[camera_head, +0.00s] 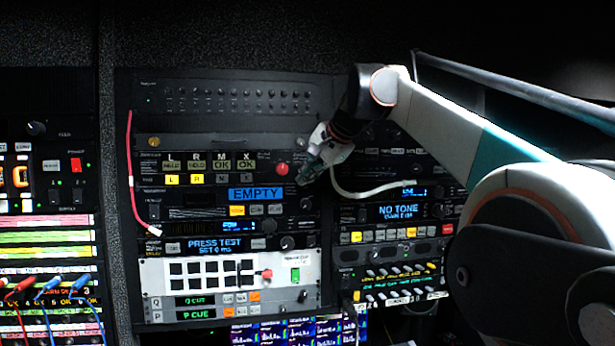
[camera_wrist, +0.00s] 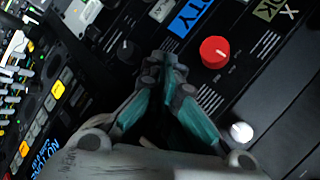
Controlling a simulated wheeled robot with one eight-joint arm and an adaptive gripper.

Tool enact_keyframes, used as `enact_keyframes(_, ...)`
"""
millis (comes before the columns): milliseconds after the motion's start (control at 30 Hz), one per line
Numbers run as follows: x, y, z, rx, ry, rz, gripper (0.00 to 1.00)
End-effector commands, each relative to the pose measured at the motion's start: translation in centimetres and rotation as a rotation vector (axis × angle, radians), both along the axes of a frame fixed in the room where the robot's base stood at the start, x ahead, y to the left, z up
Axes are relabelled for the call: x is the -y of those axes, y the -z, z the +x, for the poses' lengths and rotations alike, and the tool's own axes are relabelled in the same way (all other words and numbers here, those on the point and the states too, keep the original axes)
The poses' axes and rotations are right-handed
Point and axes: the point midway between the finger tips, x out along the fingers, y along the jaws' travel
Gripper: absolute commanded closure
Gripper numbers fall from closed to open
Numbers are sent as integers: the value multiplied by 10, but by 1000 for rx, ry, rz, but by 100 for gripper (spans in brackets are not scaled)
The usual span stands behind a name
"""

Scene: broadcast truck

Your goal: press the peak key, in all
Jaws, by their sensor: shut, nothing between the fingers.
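My gripper (camera_head: 303,178) is shut and empty, in front of the rack at the right end of the unit with the blue EMPTY display (camera_head: 255,194). In the wrist view its teal fingers meet at the tips (camera_wrist: 165,68), near the panel; I cannot tell whether they touch it. No key legibly marked peak shows. A row of small keys, with a lit yellow key (camera_head: 237,210) at its left, lies under the EMPTY display. Their labels are too small to read. The display shows partly in the wrist view (camera_wrist: 190,14).
A red knob (camera_head: 282,169) is close to my gripper and also shows in the wrist view (camera_wrist: 214,52). A black knob (camera_wrist: 126,50) is left of the fingers there. A white cable (camera_head: 372,193) hangs right of the gripper; a red cable (camera_head: 131,175) hangs at left.

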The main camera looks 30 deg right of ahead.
Motion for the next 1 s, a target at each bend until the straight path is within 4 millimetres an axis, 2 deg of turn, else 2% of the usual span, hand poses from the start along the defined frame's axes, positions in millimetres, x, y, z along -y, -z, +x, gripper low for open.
enact_keyframes(300, 2, -1, 8, 0, 0, 0, 100)
enact_keyframes(1000, 3, -1, 11, 0, 0, 0, 100)
